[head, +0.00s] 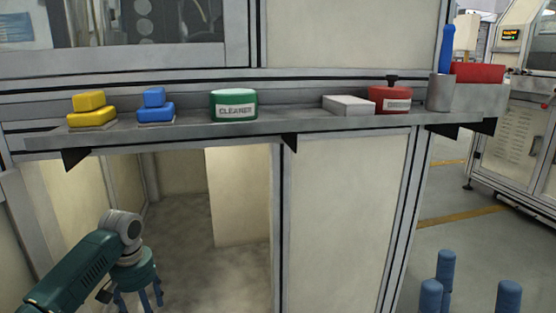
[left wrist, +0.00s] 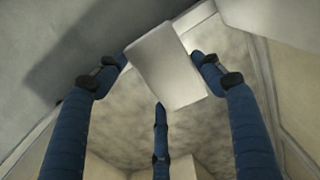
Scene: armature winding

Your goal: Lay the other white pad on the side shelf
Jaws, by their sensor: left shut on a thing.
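My left gripper (head: 139,294) hangs below the shelf at the lower left of the head view, its fingers pointing down and partly cut off by the frame edge. In the left wrist view its blue fingers are closed around a white pad (left wrist: 166,66), held tilted at the fingertips. The pad does not show in the head view. The side shelf (head: 275,127) runs across the head view. Another white pad (head: 349,105) lies on it, right of centre. My right gripper (head: 461,288) shows at the lower right, fingers pointing up, spread and empty.
On the shelf stand stacked yellow blocks (head: 91,108), stacked blue blocks (head: 155,106), a green cleaner tin (head: 234,105), a red tin (head: 390,100), and a grey holder (head: 439,93) with a blue handle (head: 447,48). Bare shelf lies between the green tin and the white pad.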

